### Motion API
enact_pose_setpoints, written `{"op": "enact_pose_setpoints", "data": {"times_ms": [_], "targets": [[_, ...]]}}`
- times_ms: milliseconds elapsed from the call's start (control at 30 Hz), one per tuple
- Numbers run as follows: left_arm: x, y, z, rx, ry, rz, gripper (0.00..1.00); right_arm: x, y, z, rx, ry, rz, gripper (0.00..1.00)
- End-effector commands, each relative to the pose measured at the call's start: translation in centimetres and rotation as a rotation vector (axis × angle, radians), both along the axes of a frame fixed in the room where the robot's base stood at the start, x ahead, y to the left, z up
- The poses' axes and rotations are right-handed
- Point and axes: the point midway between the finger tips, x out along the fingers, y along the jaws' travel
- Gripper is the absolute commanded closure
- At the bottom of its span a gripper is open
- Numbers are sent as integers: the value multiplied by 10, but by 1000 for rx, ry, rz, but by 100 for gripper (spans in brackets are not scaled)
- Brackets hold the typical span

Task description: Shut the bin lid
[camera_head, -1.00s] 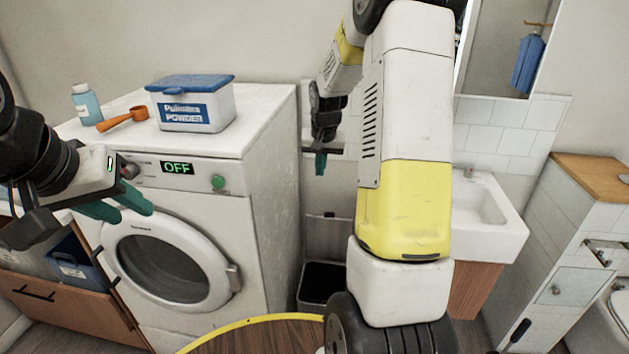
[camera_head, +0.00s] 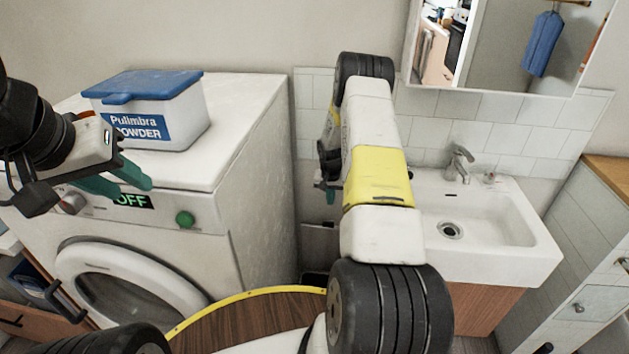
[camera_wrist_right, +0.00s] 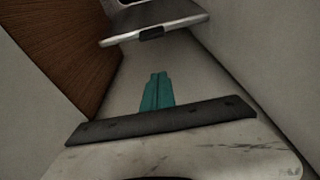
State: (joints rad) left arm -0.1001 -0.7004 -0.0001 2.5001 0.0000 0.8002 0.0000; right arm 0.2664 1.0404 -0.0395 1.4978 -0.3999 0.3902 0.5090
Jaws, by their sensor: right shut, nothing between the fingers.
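The bin (camera_head: 314,278) stands low between the washing machine and the sink. Only a dark strip of its top shows, and my right arm and base hide the rest. A grey panel that looks like its raised lid (camera_head: 318,238) stands behind it against the wall. In the right wrist view, a grey panel with a pale rim and a dark tab, probably the lid (camera_wrist_right: 180,19), lies beyond my fingertips, apart from them. My right gripper (camera_head: 329,192) points down above the bin; its teal fingers (camera_wrist_right: 157,78) are shut and empty. My left gripper (camera_head: 136,191) is open before the washing machine.
The washing machine (camera_head: 240,150) carries a powder box (camera_head: 150,115) and forms the left side of a narrow gap. The sink (camera_head: 500,225) and its wooden cabinet (camera_head: 482,310) bound the right side. A tiled cabinet (camera_head: 585,235) stands further right.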

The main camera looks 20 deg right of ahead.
Motion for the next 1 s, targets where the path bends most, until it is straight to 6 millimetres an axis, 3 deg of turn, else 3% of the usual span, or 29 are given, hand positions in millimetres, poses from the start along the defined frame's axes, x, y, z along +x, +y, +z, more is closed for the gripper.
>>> {"op": "enact_pose_setpoints", "data": {"times_ms": [300,600,1000], "targets": [[0,0,0,0,0,0,64,10,-5,-59,0,1,0,100],[0,0,0,0,0,0,64,-20,10,-50,-1,1,2,100],[0,0,0,0,0,0,64,-26,13,-50,0,0,1,100]]}}
